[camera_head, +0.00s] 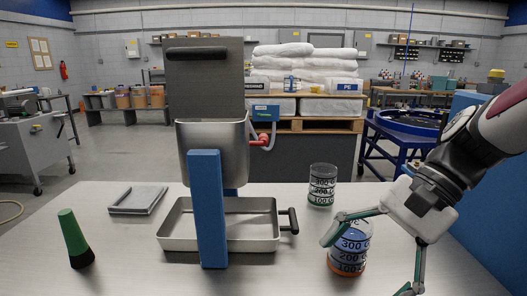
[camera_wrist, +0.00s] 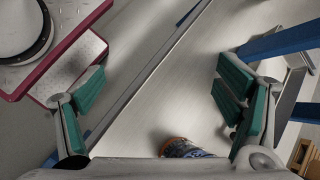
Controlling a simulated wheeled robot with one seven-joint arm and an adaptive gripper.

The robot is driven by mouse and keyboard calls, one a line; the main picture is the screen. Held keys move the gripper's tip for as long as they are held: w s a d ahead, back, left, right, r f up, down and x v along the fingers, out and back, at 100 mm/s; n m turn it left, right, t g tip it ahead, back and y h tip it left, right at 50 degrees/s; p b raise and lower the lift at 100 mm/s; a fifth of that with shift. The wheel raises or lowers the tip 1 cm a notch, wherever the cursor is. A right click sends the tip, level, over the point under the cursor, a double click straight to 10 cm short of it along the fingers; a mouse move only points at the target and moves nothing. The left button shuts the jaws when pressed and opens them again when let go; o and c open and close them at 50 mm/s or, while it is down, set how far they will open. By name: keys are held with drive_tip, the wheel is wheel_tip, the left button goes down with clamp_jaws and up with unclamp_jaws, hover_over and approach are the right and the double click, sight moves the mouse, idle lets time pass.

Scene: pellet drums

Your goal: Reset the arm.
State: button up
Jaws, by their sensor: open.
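My gripper (camera_head: 372,264) is open and empty at the right of the table, its two green-padded fingers spread wide. In the wrist view, the fingers (camera_wrist: 165,100) have bare table between them. A clear marked beaker with orange contents (camera_head: 347,264) stands upright on the table, partly behind the left finger in the head view. Its edge shows at the bottom of the wrist view (camera_wrist: 185,149). I cannot tell whether the finger touches it.
A second beaker with green contents (camera_head: 322,186) stands farther back. A metal pan (camera_head: 262,238), a blue post (camera_head: 208,210) with a raised metal hopper (camera_head: 215,150), a grey tray (camera_head: 137,201) and a green-handled brush (camera_head: 74,238) occupy the middle and left.

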drive_tip(key=s+d+f+n+t+h+b, duration=0.2)
drive_tip(key=s+d+f+n+h, duration=0.15)
drive_tip(key=s, duration=0.25)
drive_tip(key=s+d+f+n+t+h+b, duration=0.1)
drive_tip(key=s+d+f+n+h+b, duration=0.1)
drive_tip(key=s+f+n+h, duration=0.4)
wheel_tip(320, 180, up, 18)
drive_tip(key=t+y+p, duration=0.1)
drive_tip(key=t+p, duration=0.2)
drive_tip(key=p, duration=1.1)
drive_tip(key=shift+s+y, duration=0.35)
drive_tip(key=shift+m, duration=0.25)
drive_tip(key=shift+c, duration=0.2)
